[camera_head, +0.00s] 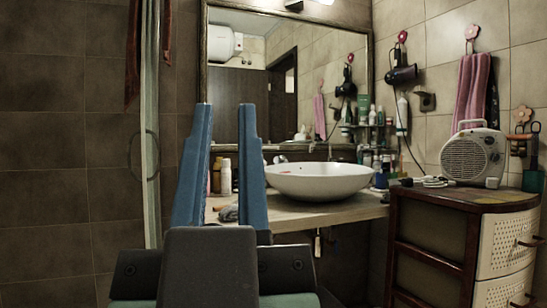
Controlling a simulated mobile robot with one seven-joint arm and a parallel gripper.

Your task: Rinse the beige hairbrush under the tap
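My gripper (226,108) is in the foreground with its two blue fingers pointing up and apart. It is open, with nothing visible between its fingertips. The white vessel basin (318,183) stands on the counter to the right of my fingers and farther back. A small tap (281,158) shows at its back left rim; I cannot tell whether water runs. A small greyish item (229,213) lies on the counter, seen between my fingers and partly cut off by the right one. I cannot make out a beige hairbrush for sure. My fingers hide part of the counter.
Bottles (226,176) stand on the counter's left, behind my fingers. A wooden cabinet (432,225) on the right bears a fan heater (473,156) and a white plug with cord. Toiletries crowd the corner shelf (376,140).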

